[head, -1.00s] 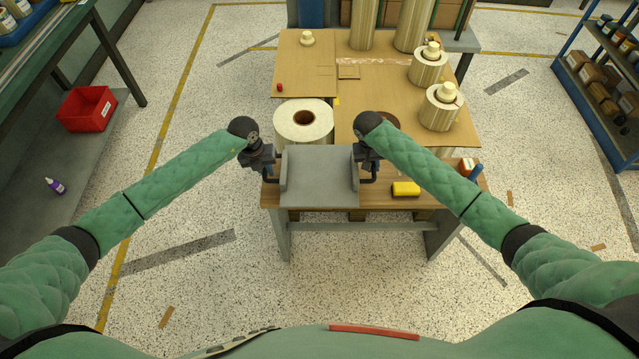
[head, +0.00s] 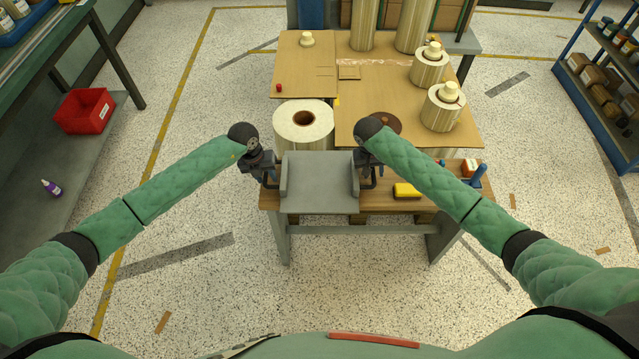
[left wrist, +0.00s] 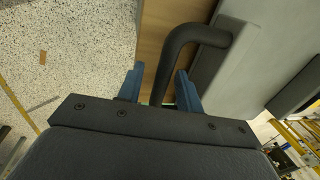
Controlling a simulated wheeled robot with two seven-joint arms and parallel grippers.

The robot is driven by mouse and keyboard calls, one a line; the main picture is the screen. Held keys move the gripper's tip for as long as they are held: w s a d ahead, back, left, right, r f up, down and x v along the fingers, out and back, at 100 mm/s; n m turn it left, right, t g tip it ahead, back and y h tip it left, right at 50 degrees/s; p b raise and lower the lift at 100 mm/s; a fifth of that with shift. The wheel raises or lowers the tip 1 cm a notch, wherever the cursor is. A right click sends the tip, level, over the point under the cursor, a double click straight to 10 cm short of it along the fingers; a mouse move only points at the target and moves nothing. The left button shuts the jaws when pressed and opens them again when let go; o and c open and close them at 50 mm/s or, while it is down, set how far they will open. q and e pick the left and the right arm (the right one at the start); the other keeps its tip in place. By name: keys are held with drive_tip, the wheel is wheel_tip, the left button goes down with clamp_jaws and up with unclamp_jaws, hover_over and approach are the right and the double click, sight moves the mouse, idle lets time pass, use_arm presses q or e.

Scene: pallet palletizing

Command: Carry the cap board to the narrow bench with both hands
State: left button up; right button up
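The grey cap board (head: 320,182), with raised side walls and a dark handle at each side, is at the front of the narrow wooden bench (head: 432,200). It looks level and seems to rest on the top. My left gripper (head: 268,178) is at the left handle. In the left wrist view, its blue fingers (left wrist: 160,90) stand apart on either side of the dark handle (left wrist: 172,62), with a gap visible. My right gripper (head: 371,177) is at the right handle; its blue fingertips show beside the handle and look spread, though partly hidden.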

use_arm(q)
wheel_tip(320, 180, up, 12)
drive_tip(key=a, duration=0.2)
drive_tip(key=shift+a+f, duration=0.15)
use_arm(e)
drive_tip(key=v, duration=1.2)
use_arm(q)
drive_tip(key=shift+w, duration=0.1)
idle(0.3)
